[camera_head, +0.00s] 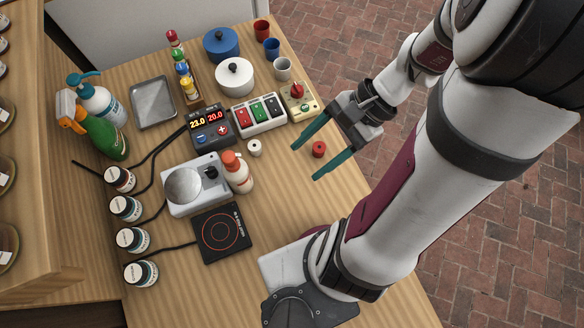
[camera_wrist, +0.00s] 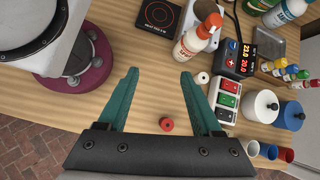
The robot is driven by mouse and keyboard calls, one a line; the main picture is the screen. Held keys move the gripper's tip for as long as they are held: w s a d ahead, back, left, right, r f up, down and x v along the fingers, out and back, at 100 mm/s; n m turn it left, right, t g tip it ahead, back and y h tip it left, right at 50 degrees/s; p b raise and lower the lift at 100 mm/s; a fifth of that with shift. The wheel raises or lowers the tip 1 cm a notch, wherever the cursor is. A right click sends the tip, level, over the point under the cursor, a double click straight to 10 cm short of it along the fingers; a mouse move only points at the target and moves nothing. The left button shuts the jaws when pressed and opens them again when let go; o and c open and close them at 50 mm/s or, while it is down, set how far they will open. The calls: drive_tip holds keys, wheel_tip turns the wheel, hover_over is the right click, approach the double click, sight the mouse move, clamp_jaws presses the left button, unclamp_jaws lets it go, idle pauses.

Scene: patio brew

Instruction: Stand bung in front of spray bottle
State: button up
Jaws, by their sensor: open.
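Two small round stopper-like pieces stand on the wooden table, and I cannot tell which one is meant as the bung. The red one (camera_head: 318,149) appears between my fingers in both views, and in the wrist view (camera_wrist: 167,124) it shows close to the palm edge. The white one (camera_head: 254,147) stands near the middle of the table. The spray bottle (camera_head: 105,138), green with an orange and white trigger head, stands at the table's left side. My gripper (camera_head: 304,163) is open and empty above the right part of the table; its teal fingers (camera_wrist: 160,74) are wide apart.
A white bottle with a red cap (camera_head: 238,175) stands by the scale (camera_head: 197,185). A hot plate (camera_head: 221,233), controller (camera_head: 211,128), switch box (camera_head: 259,114) and several jars crowd the left and middle. A pump bottle (camera_head: 97,101) stands behind the spray bottle. Right of the hot plate is clear.

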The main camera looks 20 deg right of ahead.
drive_tip(key=s+a+r+n+h, duration=0.5)
drive_tip(key=a+n+h, duration=0.1)
drive_tip(key=n, duration=0.3)
drive_tip(key=shift+s+a+r+n, duration=0.15)
drive_tip(key=shift+a+r+n, duration=0.2)
drive_tip(key=shift+a, duration=0.15)
